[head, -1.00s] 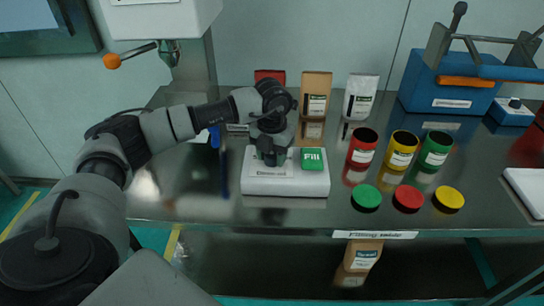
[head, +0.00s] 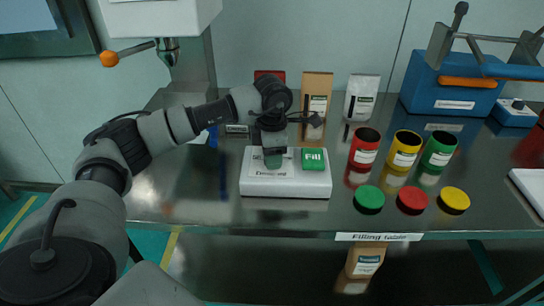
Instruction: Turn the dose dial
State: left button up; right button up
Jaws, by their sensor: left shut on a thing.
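The white dosing box (head: 290,187) stands on the steel table, with a green Fill button (head: 313,159) on its top right. My left gripper (head: 272,158) points down over the left part of the box top and is shut on the dose dial, which is mostly hidden by the gripper. A greenish patch shows at the fingertips. Printed text on the box lies just in front of the gripper. My right gripper is not in view.
Red, yellow and green open cans (head: 404,150) stand right of the box, with green, red and yellow lids (head: 411,200) before them. Bags (head: 316,95) stand behind. A blue machine (head: 455,95) is at the back right. The table's front left is clear.

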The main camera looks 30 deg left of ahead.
pick_arm(q)
jog(key=m, duration=0.3)
jog(key=shift+m+b, duration=0.3)
jog(key=shift+b, duration=0.1)
jog(key=shift+m+b, duration=0.35)
jog(key=shift+m, duration=1.35)
jog(key=shift+r, duration=0.1)
jog(key=o, duration=0.9)
notch_tip(320, 180, up, 11)
jog(key=shift+f, duration=0.15)
